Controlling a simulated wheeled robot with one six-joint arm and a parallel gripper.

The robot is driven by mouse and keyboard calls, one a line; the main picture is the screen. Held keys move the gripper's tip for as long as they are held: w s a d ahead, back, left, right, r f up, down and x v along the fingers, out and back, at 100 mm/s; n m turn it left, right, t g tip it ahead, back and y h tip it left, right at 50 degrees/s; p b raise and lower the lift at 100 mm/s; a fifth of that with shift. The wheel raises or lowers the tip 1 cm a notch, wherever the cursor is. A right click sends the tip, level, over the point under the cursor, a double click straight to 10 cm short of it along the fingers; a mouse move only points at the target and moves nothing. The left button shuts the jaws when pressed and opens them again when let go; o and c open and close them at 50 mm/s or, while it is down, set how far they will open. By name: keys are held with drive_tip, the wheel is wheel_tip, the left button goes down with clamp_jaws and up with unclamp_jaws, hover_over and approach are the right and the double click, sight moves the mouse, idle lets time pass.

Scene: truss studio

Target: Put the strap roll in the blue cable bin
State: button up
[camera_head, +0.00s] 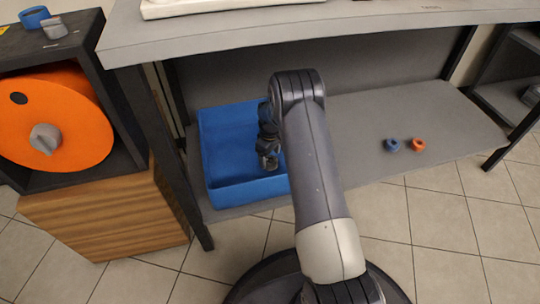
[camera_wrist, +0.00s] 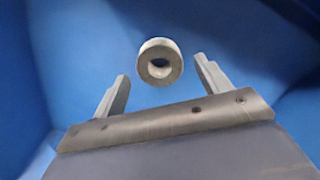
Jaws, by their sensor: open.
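The blue cable bin (camera_head: 222,150) stands on the lower shelf under the table, in the left half of the head view. My gripper (camera_head: 269,163) reaches down into its right side. In the wrist view a light grey ring-shaped roll (camera_wrist: 160,46), seemingly the strap roll, shows against the bin's blue inside (camera_wrist: 75,50). It is just beyond and between the two spread fingertips, with a visible gap on each side. My gripper is open and does not hold it. In the head view the roll cannot be made out behind my arm.
A blue ring (camera_head: 391,145) and an orange ring (camera_head: 418,144) lie on the lower shelf (camera_head: 455,130) to the right. The grey tabletop (camera_head: 300,32) overhangs the bin. A cabinet with an orange reel (camera_head: 70,115) stands at left.

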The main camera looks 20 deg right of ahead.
sight(270, 160)
wheel_tip(270, 160, up, 8)
drive_tip(key=p, duration=0.3)
drive_tip(key=shift+r, duration=0.15)
wheel_tip(270, 160, down, 9)
drive_tip(key=b, duration=0.4)
drive_tip(key=shift+r+p, duration=0.5)
drive_tip(key=shift+r, duration=0.15)
drive_tip(key=shift+f, duration=0.1)
